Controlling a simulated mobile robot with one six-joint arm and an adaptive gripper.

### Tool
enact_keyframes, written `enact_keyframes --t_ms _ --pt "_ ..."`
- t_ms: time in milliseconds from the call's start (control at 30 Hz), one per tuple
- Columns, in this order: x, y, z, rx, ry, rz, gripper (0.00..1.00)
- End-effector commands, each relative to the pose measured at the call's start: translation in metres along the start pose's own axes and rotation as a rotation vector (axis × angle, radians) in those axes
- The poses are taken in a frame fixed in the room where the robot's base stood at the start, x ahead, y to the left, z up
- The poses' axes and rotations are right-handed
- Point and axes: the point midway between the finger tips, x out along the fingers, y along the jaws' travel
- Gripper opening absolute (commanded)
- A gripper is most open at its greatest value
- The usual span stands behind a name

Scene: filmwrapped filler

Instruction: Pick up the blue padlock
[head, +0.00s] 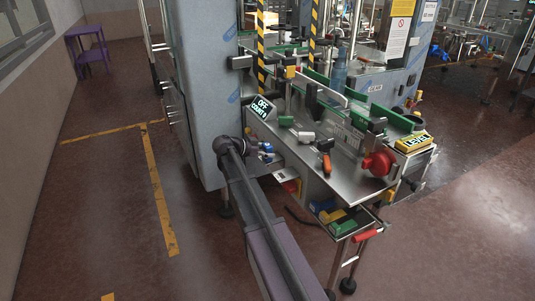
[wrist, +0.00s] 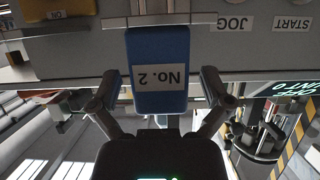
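The blue padlock (wrist: 160,50) fills the top middle of the wrist view. Its blue body bears a white label reading "No. 2", upside down in this view. My gripper (wrist: 161,88) is open, with one finger on each side of the lower part of the body. In the head view, a small blue patch (head: 267,147) shows at the machine's front by my arm's end; my fingers there are too small to make out.
In the wrist view, a grey panel with JOG and START labels runs behind the padlock, and a brownish block (wrist: 58,9) is at upper left. In the head view, the steel machine table (head: 345,170) carries a red knob (head: 378,163) and an orange-handled tool (head: 326,164).

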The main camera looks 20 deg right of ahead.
Motion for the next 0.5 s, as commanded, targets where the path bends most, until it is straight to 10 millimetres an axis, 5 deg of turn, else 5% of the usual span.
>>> enact_keyframes --t_ms 33,267,500 --pt "0.0 0.0 0.0 0.0 0.0 0.0 0.76" --pt "0.0 0.0 0.0001 0.0 0.0 0.0 0.08" --pt "0.0002 0.0001 0.0 0.0 0.0 0.0 0.05"
